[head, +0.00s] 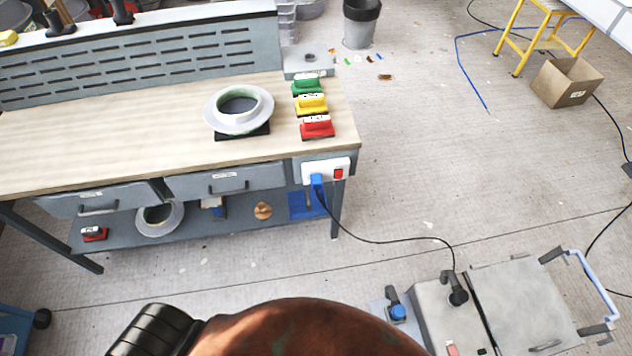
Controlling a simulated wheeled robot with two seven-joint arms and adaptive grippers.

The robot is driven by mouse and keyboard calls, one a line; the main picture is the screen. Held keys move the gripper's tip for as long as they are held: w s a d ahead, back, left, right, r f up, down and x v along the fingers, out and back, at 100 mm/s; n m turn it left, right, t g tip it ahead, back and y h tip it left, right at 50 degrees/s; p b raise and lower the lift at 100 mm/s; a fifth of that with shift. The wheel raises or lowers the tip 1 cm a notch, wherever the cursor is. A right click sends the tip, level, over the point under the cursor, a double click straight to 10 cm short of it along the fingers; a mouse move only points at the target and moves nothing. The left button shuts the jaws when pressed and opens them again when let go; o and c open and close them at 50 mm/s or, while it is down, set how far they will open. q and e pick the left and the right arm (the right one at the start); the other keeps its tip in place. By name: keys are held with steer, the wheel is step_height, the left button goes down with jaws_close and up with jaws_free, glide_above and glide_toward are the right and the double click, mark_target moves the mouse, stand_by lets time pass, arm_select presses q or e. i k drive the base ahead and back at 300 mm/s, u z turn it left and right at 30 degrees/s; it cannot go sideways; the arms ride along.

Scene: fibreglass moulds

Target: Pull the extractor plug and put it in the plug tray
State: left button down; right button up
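A blue plug (317,182) sits in a white socket box (326,170) with a red switch, on the front right corner of the workbench. A black cable (385,241) runs from the plug down across the floor to a grey machine (440,312) at the lower right, which looks like the extractor. A blue tray (299,209) shows below the socket, at the right end of the bench's lower shelf; I cannot tell for sure that it is the plug tray. Neither of my grippers is in view.
The wooden bench top (120,140) holds a white ring mould (240,122) and green, yellow and red handled blocks (317,127). A cardboard box (567,82) and yellow step stool (519,42) stand upper right. Floor between bench and machine is clear except for the cable.

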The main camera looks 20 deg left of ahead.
mark_target(317, 183)
steer(key=k, duration=1)
steer(key=z, duration=1.25)
steer(key=i, duration=1.1)
steer(key=u, duration=1.05)
